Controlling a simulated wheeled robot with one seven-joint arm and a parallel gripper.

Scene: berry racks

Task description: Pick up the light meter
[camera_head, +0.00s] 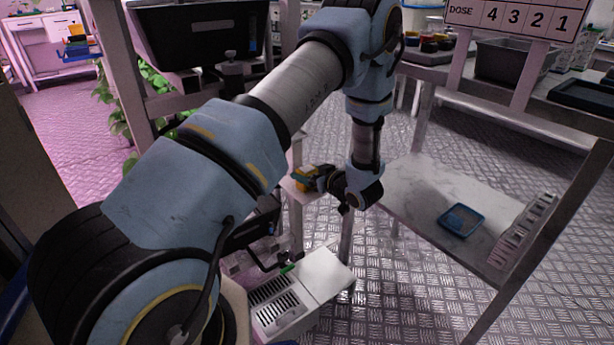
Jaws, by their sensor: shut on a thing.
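My gripper (314,180) is at the end of my arm, near the middle of the view, pointing left. It is shut on a small yellow thing with a dark teal part, which looks like the light meter (301,177). The thing is small here, and the fingers hide part of it. It is at a small pale shelf (299,193) on a post. I cannot tell whether it touches the shelf or is held just above it.
A pale lower shelf (418,192) on the right bears a blue tray (461,221) and a white rack (522,230). A white box with dark slots (318,285) stands below my gripper. Metal posts stand close around my arm. A black bin (205,38) is at upper left.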

